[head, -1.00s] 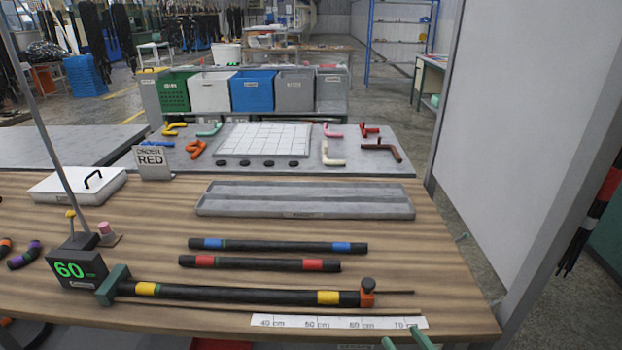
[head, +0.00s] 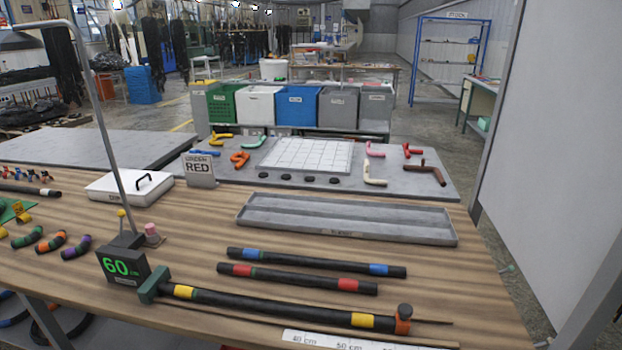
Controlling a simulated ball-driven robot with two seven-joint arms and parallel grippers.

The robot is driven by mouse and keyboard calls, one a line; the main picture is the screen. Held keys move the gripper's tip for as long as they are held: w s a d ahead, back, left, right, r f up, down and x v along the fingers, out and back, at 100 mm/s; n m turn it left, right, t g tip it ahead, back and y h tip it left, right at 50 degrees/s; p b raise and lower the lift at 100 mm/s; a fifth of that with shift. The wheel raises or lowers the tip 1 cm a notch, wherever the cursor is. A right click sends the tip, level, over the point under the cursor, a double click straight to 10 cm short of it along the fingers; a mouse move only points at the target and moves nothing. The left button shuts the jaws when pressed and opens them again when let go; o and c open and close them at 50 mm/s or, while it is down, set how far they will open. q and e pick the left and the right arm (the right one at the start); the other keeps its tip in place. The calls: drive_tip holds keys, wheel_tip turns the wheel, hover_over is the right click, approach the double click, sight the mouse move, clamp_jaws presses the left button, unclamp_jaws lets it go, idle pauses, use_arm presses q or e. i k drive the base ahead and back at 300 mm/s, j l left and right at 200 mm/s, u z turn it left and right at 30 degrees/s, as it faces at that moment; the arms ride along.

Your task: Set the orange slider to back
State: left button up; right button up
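The orange slider (head: 403,322), with a black knob on top (head: 405,310), sits at the right end of a long black hose (head: 270,308) with yellow bands. A green block (head: 153,285) is at the hose's left end. A thin dark rod (head: 432,345) sticks out to the right of the slider. A black display box (head: 124,264) reads 60 in green. Neither of my grippers shows in the head view.
Two banded hoses, blue (head: 317,262) and red (head: 297,279), lie behind. Farther back are a long grey tray (head: 345,217), a white lidded box (head: 130,187) and an ORDER RED sign (head: 199,169). A thin pole (head: 105,125) rises at left. A white panel (head: 545,150) stands at right.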

sight(404, 311)
drive_tip(key=k+u, duration=0.15)
drive_tip(key=u, duration=0.2)
drive_tip(key=k+l+u, duration=0.1)
drive_tip(key=u, duration=0.25)
drive_tip(key=k+u, duration=0.2)
drive_tip(key=u, duration=0.15)
drive_tip(key=z, duration=1.55)
